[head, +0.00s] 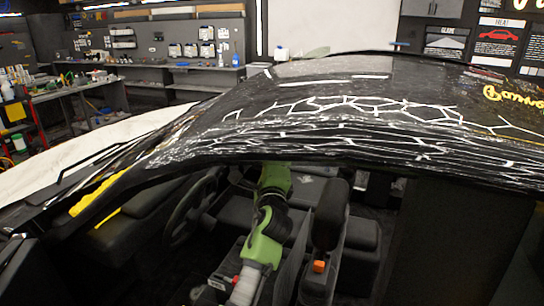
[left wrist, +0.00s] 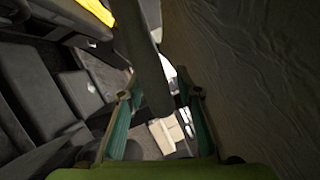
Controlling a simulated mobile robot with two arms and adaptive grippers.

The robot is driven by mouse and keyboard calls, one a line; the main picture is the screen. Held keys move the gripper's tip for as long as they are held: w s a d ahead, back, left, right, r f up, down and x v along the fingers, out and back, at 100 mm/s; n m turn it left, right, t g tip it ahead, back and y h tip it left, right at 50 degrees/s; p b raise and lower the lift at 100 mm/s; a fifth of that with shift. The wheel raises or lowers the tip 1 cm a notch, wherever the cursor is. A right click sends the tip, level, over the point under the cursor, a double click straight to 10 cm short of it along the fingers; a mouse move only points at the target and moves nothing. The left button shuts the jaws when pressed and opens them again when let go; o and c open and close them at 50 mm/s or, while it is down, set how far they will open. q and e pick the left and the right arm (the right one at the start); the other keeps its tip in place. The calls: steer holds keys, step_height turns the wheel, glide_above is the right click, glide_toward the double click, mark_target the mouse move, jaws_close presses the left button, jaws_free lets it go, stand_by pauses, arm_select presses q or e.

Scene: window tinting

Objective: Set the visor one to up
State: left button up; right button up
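In the left wrist view, a dark flat panel (left wrist: 145,60), which looks like the visor, runs from the top edge down toward the middle. It is seen nearly edge-on and stands apart from the dark textured surface on the right. My left gripper (left wrist: 160,95) is open, with its two green fingers spread. The panel's lower end lies between the fingers in the picture; I cannot tell whether they touch it. In the head view my green left arm reaches into the car, and its gripper and the visor are hidden under the roof. My right gripper is not in view.
The car roof (head: 330,100) covers the upper part of the cabin. A steering wheel (head: 188,210) and a seat headrest (head: 331,205) stand near my arm. A dark wrinkled surface (left wrist: 255,80) fills the left wrist view's right side. A workbench (head: 205,67) stands far behind.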

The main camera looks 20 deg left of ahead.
arm_select(q)
steer(key=v, duration=1.2)
